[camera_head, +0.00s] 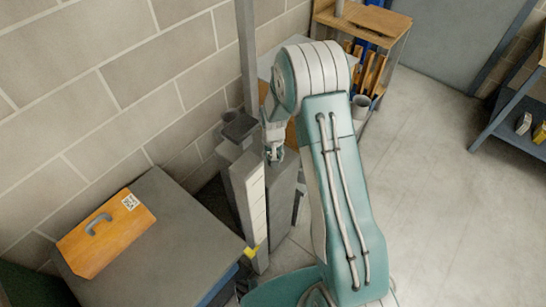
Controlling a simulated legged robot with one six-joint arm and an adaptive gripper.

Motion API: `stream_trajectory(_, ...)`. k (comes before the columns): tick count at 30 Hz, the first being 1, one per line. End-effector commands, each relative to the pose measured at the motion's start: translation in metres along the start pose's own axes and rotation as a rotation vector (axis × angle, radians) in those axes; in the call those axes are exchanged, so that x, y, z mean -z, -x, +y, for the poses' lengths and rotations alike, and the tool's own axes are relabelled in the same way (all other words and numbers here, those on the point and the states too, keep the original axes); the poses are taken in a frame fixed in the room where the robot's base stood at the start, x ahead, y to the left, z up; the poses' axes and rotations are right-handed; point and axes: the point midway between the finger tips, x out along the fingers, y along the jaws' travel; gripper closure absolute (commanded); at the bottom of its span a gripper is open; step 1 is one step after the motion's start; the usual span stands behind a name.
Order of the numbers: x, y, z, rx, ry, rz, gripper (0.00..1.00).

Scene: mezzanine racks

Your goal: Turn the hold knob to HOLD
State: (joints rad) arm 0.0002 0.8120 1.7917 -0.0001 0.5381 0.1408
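My gripper (274,156) points down at the top of a grey box-like pedestal (243,195) by the block wall. The gripper is small here and partly behind my arm, so I cannot tell whether its fingers are open or shut, or whether they touch anything. I cannot make out the hold knob or a HOLD mark; it may be hidden by the gripper or arm. A dark cap (239,127) stands on the pedestal's top, left of the gripper. A yellow piece (251,252) shows low on the pedestal's front.
A grey cabinet (165,260) with an orange case (105,232) stands at the left. A vertical grey post (246,55) rises behind the pedestal. A wooden shelf unit (363,22) stands at the back, a rack (510,100) at the right. The floor (450,200) right of my arm is clear.

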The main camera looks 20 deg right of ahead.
Motion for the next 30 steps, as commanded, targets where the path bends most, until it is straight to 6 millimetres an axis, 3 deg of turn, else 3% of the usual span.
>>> stream_trajectory(18, 0.0004, -0.0009, -0.0007, 0.0, 0.556, 0.002, 0.92)
stream_trajectory(30, 0.0006, -0.0008, -0.0007, 0.0, 0.752, 0.002, 0.92)
